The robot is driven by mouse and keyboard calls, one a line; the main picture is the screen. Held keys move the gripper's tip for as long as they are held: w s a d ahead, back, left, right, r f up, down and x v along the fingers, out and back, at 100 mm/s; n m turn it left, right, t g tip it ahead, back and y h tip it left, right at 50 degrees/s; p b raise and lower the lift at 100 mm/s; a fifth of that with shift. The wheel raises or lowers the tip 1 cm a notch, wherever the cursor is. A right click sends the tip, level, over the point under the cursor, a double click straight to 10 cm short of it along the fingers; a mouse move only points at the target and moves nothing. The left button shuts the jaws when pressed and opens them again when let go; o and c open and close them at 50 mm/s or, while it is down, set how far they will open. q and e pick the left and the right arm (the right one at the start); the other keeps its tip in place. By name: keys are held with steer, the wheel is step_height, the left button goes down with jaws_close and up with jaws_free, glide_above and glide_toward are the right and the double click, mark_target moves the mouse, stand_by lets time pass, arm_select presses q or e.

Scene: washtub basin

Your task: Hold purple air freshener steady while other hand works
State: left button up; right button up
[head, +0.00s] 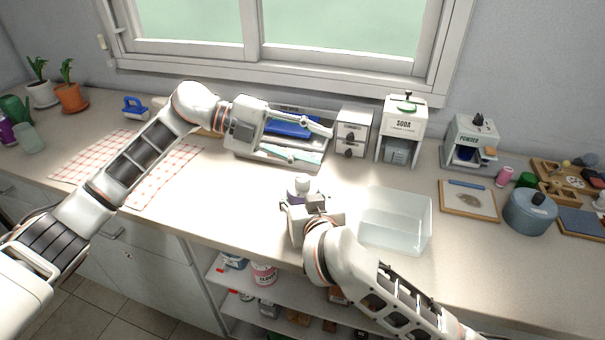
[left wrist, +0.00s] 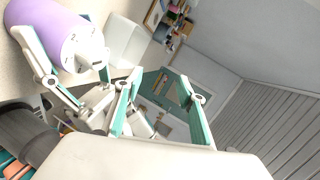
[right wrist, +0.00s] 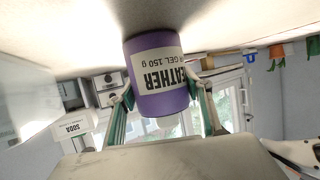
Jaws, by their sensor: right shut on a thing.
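The purple air freshener (head: 294,188) stands on the counter with its white top (head: 306,183) up. My right gripper (head: 304,203) is shut on it, and its fingers cover part of it. In the right wrist view the purple body (right wrist: 157,100), with a white label reading "EATHER" and "GEL 150 g", sits between both fingers (right wrist: 162,90). It also shows at the upper left of the left wrist view (left wrist: 48,32). My left gripper (head: 324,145) is open and empty, above and behind the air freshener, apart from it. Its spread teal-padded fingers show in the left wrist view (left wrist: 160,85).
A clear basin (head: 405,240) stands right of the air freshener. Behind are a grey drawer box (head: 354,123), the SODA dispenser (head: 403,112) and the POWDER dispenser (head: 473,128). A blue item (head: 290,124) is behind my left gripper.

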arm_select(q)
steer(key=s+d+m+g+y, duration=0.2)
steer(key=s+d+m+y, duration=0.15)
steer(key=m, duration=0.55)
step_height(320, 180, up, 4)
steer(key=m+t+y, duration=0.4)
steer(key=m+y, duration=0.7)
steer(key=m, duration=1)
glide_above(303, 178)
step_height(303, 178, down, 11)
steer(key=shift+f, duration=0.2)
steer(key=c, duration=1.1)
